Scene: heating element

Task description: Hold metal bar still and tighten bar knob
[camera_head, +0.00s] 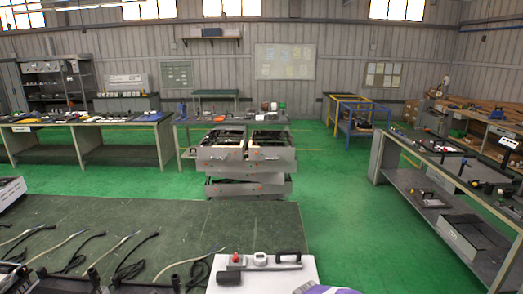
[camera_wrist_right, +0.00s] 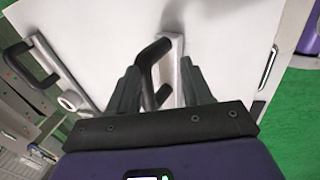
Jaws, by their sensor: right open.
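In the head view a light metal bar (camera_head: 262,262) lies on top of a white box (camera_head: 262,283) at the bottom centre. It has a red knob (camera_head: 236,258) at its left and a black handle (camera_head: 289,256) at its right. In the right wrist view my right gripper (camera_wrist_right: 160,68) is open above the white top, its two dark fingers apart. A bent black handle (camera_wrist_right: 150,65) shows between the fingers, beside a pale metal strip (camera_wrist_right: 173,80). I cannot tell whether the fingers touch it. My left gripper is not in view.
A black part (camera_head: 228,278) sits at the box's left edge. Several dark cables lie on the green mat (camera_head: 150,215) to the left. A grey workbench (camera_head: 455,185) stands at the right, and a grey cart (camera_head: 247,160) stands ahead. Green floor between them is clear.

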